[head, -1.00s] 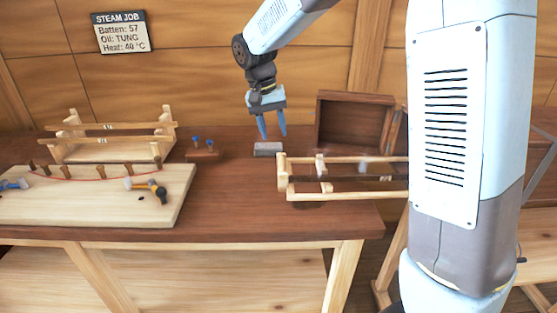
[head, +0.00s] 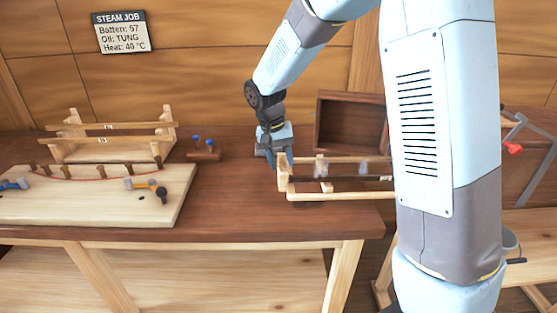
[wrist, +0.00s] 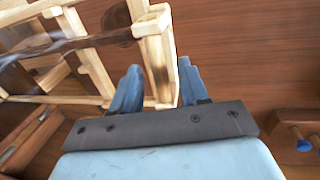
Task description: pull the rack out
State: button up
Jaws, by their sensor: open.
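The rack (head: 340,196) is a pale wooden frame at the right of the bench, with a dark strip lying along it. Its right part is hidden behind my arm. My gripper (head: 274,162) is low at the rack's left end, pointing down. In the wrist view my gripper (wrist: 158,82) is open, and the end bar of the rack (wrist: 157,60) lies between its two blue fingers. I cannot tell whether either finger touches the wood.
An open dark box (head: 348,125) stands behind the rack. A small holder with blue-topped pegs (head: 205,155) is to the left. A pale board with pegs and clamps (head: 90,205) and another wooden rack (head: 105,140) fill the bench's left side.

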jog(key=shift+c, duration=0.3)
grip_shut()
